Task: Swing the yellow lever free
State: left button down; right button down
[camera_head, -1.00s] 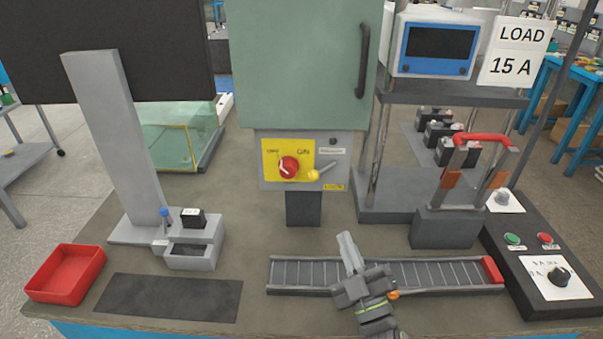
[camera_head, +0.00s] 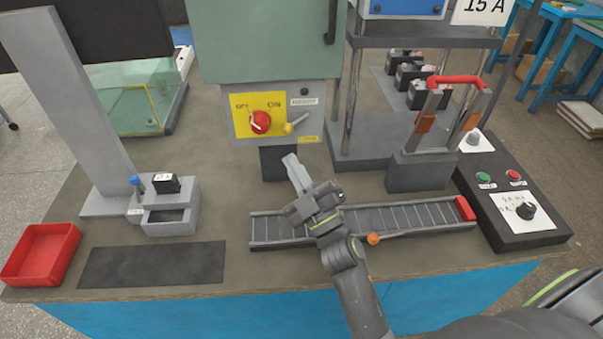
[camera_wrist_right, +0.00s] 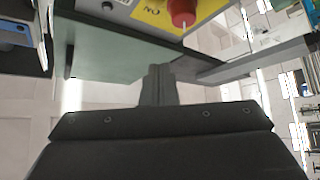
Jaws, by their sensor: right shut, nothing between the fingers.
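The yellow lever (camera_head: 288,128) sticks out of the yellow and grey switch panel (camera_head: 299,115) under the green cabinet. Its pale handle slants up to the right of the yellow knob. A red rotary knob (camera_head: 260,121) sits left of it between the OFF and ON marks; it also shows at the top of the right wrist view (camera_wrist_right: 184,12). My right gripper (camera_head: 291,163) is shut and empty, in front of and below the panel, apart from the lever in the head view. In the right wrist view the lever cannot be made out. My left gripper is out of view.
A roller conveyor (camera_head: 400,217) lies beneath my right gripper. The green cabinet (camera_head: 268,42) rises above the panel. A clamp frame with a red handle (camera_head: 458,80) and a black control box (camera_head: 525,215) stand right. A red tray (camera_head: 38,255) and dark mat (camera_head: 150,265) lie left.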

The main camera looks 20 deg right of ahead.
aim_at(297, 123)
jog(key=w+d+b, duration=0.1)
jog(key=w+b, duration=0.1)
jog(key=w, duration=0.5)
jog(key=shift+w+d+r, duration=0.15)
jog(key=shift+w+r, duration=0.05)
jog(key=shift+r, duration=0.25)
jog(key=shift+s+d+f+n+g+y+p, duration=0.15)
jog(key=shift+d+f+n+g+y+p, duration=0.3)
jog(key=shift+n+g+p, duration=1.9)
jog(key=shift+s+d+f+n+y+p, duration=0.25)
jog(key=shift+d+f+n+p, duration=0.7)
jog(key=shift+p, duration=3.15)
jog(key=shift+s+d+f+n+g+y+p, duration=0.1)
jog(key=shift+d+n+g+y+p, duration=0.25)
jog(key=shift+n+g+p, duration=1.6)
jog(key=shift+d+f+n+t+p, duration=0.1)
jog(key=shift+n+t+p, duration=0.15)
jog(key=shift+t+p, duration=0.95)
jog(key=shift+g+p, duration=0.35)
jog(key=shift+g, duration=0.05)
